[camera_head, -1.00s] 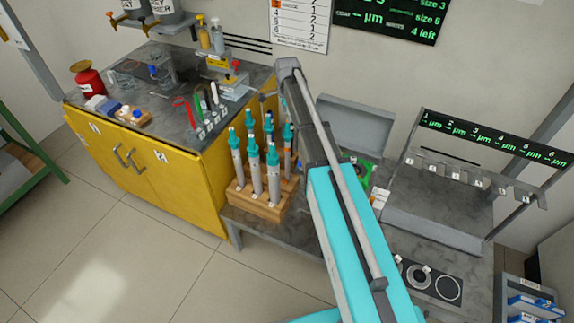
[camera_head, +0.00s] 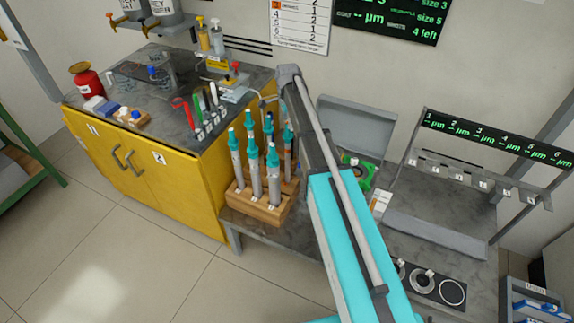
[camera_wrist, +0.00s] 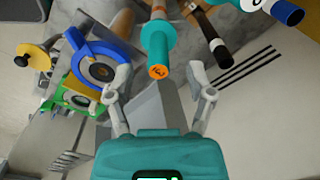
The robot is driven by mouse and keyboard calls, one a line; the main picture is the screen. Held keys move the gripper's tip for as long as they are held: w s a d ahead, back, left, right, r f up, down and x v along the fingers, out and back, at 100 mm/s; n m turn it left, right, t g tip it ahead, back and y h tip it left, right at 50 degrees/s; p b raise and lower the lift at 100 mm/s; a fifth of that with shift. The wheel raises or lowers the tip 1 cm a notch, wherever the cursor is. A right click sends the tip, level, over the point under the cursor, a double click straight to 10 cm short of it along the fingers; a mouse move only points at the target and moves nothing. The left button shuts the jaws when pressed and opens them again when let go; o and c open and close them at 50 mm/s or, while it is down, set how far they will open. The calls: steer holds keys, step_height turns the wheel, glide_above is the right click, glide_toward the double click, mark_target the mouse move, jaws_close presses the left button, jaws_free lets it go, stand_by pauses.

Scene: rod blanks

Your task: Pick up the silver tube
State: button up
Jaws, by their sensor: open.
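Several grey-silver tubes with teal tops stand upright in a wooden rack (camera_head: 259,208); one of them is a silver tube (camera_head: 255,180) near the front. Which one the task means I cannot tell. In the wrist view, a teal piece with an orange end (camera_wrist: 158,60) points towards my gripper (camera_wrist: 160,98). My gripper is open and empty, its fingers apart on either side below that end, not touching it. In the head view my gripper is mostly hidden behind my arm, close to the rack's far side.
A yellow cabinet (camera_head: 150,185) with bottles and coloured tools on top stands left of the rack. An open grey case with a green item (camera_head: 357,172) lies right, behind my arm. A hook stand (camera_head: 480,175) is further right. The wrist view also shows a blue ring (camera_wrist: 98,68).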

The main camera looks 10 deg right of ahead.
steer(key=shift+f+b, duration=1.9)
steer(key=shift+f, duration=0.3)
jaws_close()
